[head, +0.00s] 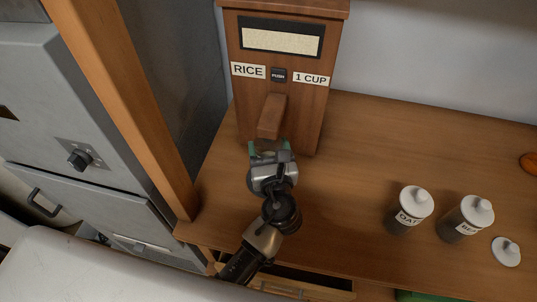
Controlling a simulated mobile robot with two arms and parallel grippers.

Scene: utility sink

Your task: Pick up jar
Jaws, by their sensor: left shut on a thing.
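My left gripper (269,148) is at the front of the wooden rice dispenser (305,105), just below its spout. Its green-tipped fingers are shut on a clear, glassy thing that looks like a jar, mostly hidden by the gripper and spout. Two lidded jars stand upright on the wooden counter to the right: one labelled OAT (408,211) and one with a partly readable label (464,220). Both have white knobbed lids and are apart from my gripper. My right gripper is not in view.
A loose white lid (506,252) lies on the counter (400,145) at the far right. A wooden post (125,95) and a grey appliance (80,110) stand at left. A drawer (300,287) below the counter looks partly open. The counter's middle is clear.

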